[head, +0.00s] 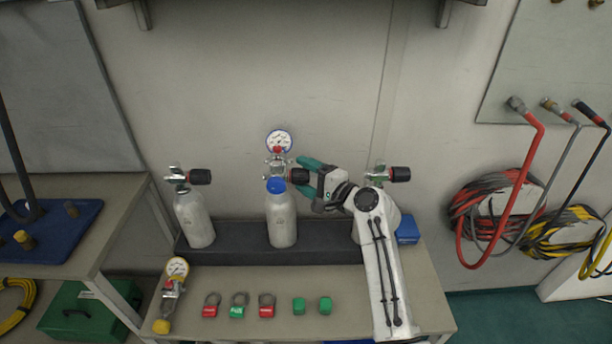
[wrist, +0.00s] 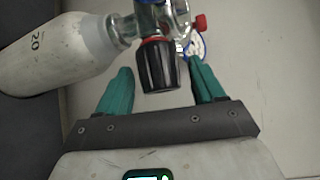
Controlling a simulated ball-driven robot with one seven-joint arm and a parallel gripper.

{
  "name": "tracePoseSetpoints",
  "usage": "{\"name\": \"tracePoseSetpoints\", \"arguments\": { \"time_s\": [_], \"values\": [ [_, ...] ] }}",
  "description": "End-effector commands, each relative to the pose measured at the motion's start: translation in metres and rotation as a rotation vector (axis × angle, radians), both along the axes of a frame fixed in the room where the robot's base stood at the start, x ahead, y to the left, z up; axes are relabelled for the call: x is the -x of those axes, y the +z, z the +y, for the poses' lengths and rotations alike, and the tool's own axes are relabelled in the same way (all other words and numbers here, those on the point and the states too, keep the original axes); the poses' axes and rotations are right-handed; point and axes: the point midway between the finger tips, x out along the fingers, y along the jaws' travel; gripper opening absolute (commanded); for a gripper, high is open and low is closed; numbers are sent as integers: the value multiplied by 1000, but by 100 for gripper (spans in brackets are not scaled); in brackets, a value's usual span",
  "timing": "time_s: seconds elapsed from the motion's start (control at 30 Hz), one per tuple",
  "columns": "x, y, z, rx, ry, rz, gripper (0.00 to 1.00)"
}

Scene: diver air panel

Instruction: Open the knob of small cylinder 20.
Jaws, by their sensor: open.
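Small cylinder 20 (wrist: 50,55) lies across the left of the wrist view, with the number 20 on its side. In the head view it appears to be the middle cylinder (head: 282,222), upright with a blue patch at its shoulder and a gauge on its valve. Its black knob (wrist: 158,68) with a red ring points toward my gripper; it also shows in the head view (head: 298,175). My gripper (wrist: 161,72) is open, its teal fingers on either side of the knob, with visible gaps. The knob's end reaches between the fingertips.
Two more cylinders stand on the dark ledge, one at left (head: 195,220) and one behind my arm. A round gauge (head: 278,141) rises above the middle valve. Several red and green tagged pieces and a loose gauge fitting (head: 172,290) lie on the bench (head: 250,280).

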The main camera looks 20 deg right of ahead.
Motion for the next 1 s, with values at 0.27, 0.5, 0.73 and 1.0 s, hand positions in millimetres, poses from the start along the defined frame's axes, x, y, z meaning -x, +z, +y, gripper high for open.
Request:
{"name": "tracePoseSetpoints", "arguments": {
  "time_s": [0.27, 0.5, 0.73, 1.0],
  "values": [
    [-1, 0, 1, 1, 0, 0, 68],
    [-1, 0, 0, 1, 0, 0, 45],
    [-1, -1, 0, 2, 0, 1, 23],
    [0, -3, 0, 3, 0, -3, 14]
  ]
}}
